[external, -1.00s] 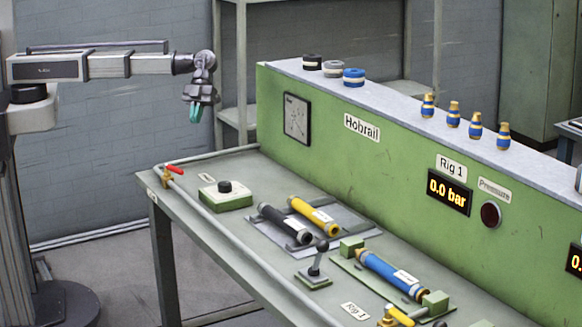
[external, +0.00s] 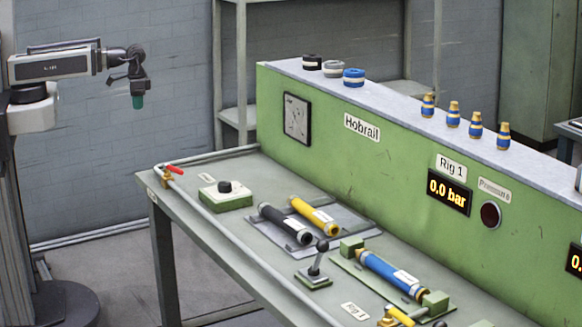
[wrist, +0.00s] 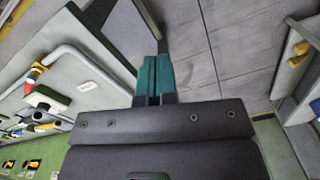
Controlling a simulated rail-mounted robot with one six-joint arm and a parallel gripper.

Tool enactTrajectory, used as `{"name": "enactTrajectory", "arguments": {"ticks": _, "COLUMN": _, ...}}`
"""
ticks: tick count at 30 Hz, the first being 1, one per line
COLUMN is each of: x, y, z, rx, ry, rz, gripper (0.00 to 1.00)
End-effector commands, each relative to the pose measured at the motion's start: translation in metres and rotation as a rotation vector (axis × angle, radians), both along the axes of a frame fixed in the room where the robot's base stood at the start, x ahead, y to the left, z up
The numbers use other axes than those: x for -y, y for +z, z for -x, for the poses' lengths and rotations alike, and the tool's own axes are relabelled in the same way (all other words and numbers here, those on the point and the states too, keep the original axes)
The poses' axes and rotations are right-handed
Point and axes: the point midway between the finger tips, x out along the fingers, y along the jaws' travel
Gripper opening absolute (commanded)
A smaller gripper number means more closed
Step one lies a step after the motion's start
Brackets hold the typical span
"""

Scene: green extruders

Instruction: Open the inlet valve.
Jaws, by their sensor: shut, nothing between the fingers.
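A valve with a red handle (external: 174,170) sits on the pipe at the left corner of the bench, with a small label beside it too small to read. A second valve with a yellow handle (external: 400,316) is partly cut off at the bottom edge. I cannot tell from the labels which is the inlet valve. My gripper (external: 138,102) points down, left of the bench and well above the red-handled valve, apart from everything. In the wrist view its teal fingers (wrist: 153,78) are together with nothing between them.
A grey pipe (external: 222,232) runs along the front of the bench. On the bench are a green box with a black knob (external: 225,194), black and yellow cylinders, a black lever (external: 318,258) and a blue cylinder (external: 392,274). The Rig 1 display (external: 448,192) reads 0.0 bar.

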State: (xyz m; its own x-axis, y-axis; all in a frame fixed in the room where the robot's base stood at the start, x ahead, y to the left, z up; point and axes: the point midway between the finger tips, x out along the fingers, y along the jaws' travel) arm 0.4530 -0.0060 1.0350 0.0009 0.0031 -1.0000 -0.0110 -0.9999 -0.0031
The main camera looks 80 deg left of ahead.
Motion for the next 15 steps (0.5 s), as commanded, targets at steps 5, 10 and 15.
{"name": "enactTrajectory", "arguments": {"ticks": 5, "x": -0.006, "y": 0.000, "z": -0.004, "rx": 0.000, "ry": 0.014, "rz": 0.002, "gripper": 0.10}}
{"name": "enactTrajectory", "arguments": {"ticks": 10, "x": 0.012, "y": 0.001, "z": -0.004, "rx": 0.000, "ry": -0.030, "rz": 0.003, "gripper": 0.26}}
{"name": "enactTrajectory", "arguments": {"ticks": 15, "x": 0.126, "y": 0.004, "z": -0.030, "rx": 0.004, "ry": -0.293, "rz": -0.014, "gripper": 0.42}}
